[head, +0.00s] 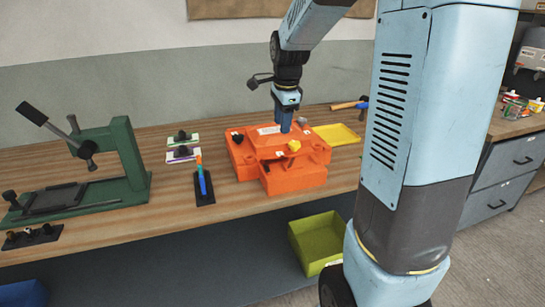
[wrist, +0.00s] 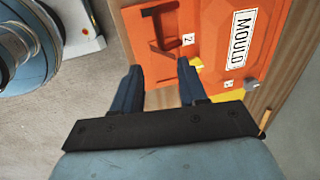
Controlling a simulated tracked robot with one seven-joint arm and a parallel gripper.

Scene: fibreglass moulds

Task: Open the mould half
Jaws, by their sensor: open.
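The orange mould (head: 257,164) sits on the wooden bench in the head view, with a yellow knob (head: 294,147) and dark knobs on it. Its upper half looks closed down on the lower part. In the wrist view the orange mould (wrist: 214,14) carries a MOULD label, a tag marked 2 and a dark orange bracket-shaped handle (wrist: 155,46). My gripper (head: 285,127) points down over the mould's back part. In the wrist view my gripper (wrist: 157,67) is open, with nothing seen between its fingers. The handle shows just beyond the fingertips; I cannot tell whether they touch anything.
A green press (head: 125,160) stands at the left of the bench. A small black stand (head: 204,190) with a blue and orange tool is left of the mould. A yellow tray (head: 338,134) lies behind right. A yellow-green bin (head: 316,243) is below the bench.

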